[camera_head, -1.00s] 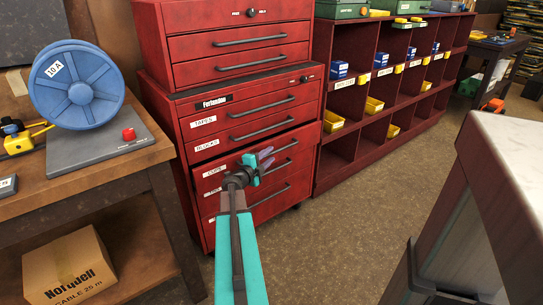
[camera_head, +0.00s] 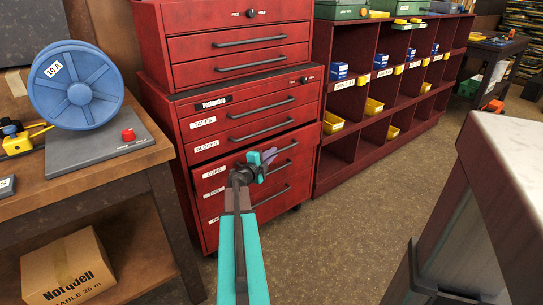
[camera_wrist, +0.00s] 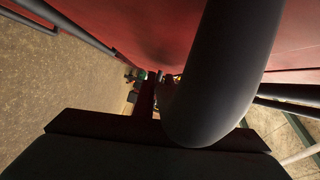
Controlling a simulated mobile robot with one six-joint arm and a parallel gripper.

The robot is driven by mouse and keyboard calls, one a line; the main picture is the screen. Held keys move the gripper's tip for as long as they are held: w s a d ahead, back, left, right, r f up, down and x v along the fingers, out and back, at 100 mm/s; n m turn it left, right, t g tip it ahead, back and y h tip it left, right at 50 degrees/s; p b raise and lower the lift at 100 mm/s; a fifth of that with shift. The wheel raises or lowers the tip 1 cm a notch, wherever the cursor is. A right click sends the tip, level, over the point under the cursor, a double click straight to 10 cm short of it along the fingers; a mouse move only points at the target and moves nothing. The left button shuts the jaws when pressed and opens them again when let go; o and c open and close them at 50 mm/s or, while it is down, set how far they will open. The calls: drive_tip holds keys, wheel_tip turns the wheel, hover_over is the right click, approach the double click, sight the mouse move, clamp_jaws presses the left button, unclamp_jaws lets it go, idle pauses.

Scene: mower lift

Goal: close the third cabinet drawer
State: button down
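The red cabinet (camera_head: 240,90) stands in the middle of the head view with labelled drawers. Its third lower drawer (camera_head: 225,166), labelled CUPS, appears to stand slightly proud, with a dark gap along its top edge. My gripper (camera_head: 266,158) is at this drawer's dark bar handle (camera_head: 288,148) and covers part of it. In the wrist view a thick grey curved bar (camera_wrist: 215,75), apparently the handle, fills the centre close to the camera, with the red front behind it. The finger gap is not clear, and I cannot tell whether the fingers touch the handle.
A wooden bench (camera_head: 110,170) with a blue cable reel (camera_head: 76,85) is at the left, with a cardboard box (camera_head: 70,270) below. A red shelf (camera_head: 335,165) with bins adjoins the cabinet. A pale-topped counter (camera_head: 510,150) stands at the right. Floor between is clear.

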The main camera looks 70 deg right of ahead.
sight(264, 151)
drive_tip(key=shift+w+d+p, duration=0.55)
drive_tip(key=shift+w, duration=0.35)
drive_tip(key=shift+w+d+p, duration=0.55)
drive_tip(key=shift+w, duration=0.35)
drive_tip(key=shift+r, duration=0.1)
drive_tip(key=c, duration=1.8)
unclamp_jaws()
drive_tip(key=shift+a, duration=0.15)
drive_tip(key=shift+a, duration=0.45)
drive_tip(key=f+p+v, duration=0.1)
drive_tip(key=v, duration=1.1)
drive_tip(key=shift+a+r+p, duration=0.3)
drive_tip(key=shift+r+p, duration=0.05)
drive_tip(key=shift+r, duration=0.15)
